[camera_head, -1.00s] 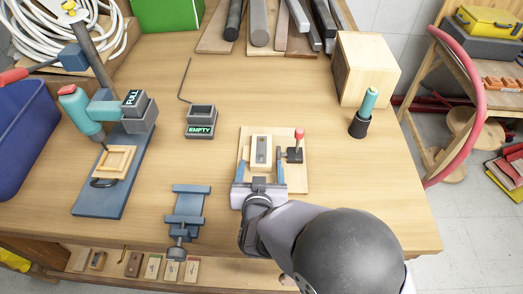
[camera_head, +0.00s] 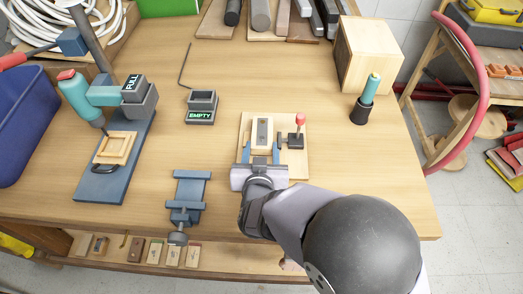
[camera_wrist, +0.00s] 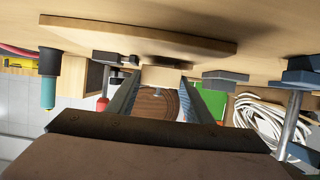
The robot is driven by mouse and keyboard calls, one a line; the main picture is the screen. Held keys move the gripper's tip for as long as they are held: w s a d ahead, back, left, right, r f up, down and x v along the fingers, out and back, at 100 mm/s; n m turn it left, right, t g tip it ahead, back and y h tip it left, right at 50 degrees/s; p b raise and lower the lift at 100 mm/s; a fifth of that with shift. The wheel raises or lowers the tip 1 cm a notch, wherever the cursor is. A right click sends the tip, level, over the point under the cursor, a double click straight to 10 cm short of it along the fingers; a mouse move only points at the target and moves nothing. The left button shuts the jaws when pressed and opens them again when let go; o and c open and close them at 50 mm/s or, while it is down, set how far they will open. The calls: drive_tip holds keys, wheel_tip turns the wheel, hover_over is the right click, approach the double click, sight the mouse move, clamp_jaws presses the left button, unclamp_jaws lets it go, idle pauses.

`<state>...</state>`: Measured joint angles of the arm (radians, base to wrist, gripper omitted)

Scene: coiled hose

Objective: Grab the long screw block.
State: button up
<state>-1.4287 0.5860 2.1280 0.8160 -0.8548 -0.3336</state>
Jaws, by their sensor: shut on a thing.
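A pale wooden block (camera_head: 262,132) with a dark grey strip on its top is over a light wooden board (camera_head: 298,166) near the table's front edge. My gripper (camera_head: 262,147) reaches in from the front, its two blue fingers shut on the block's left and right sides. In the wrist view, the block's pale end (camera_wrist: 160,76) sits between the fingers, and a small grey screw-like tip shows just below it. The fingers hide parts of the block's sides. I cannot tell whether the block touches the board.
A red-knobbed clamp (camera_head: 298,133) stands close to the block's right. A blue vise (camera_head: 188,195) is left of my gripper. The EMPTY bin (camera_head: 201,107), drill press (camera_head: 83,103), teal-handled tool (camera_head: 366,98) and wooden box (camera_head: 365,55) stand around. Bare tabletop lies between.

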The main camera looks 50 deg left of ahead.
wheel_tip(320, 180, up, 8)
drive_tip(key=shift+r, duration=0.25)
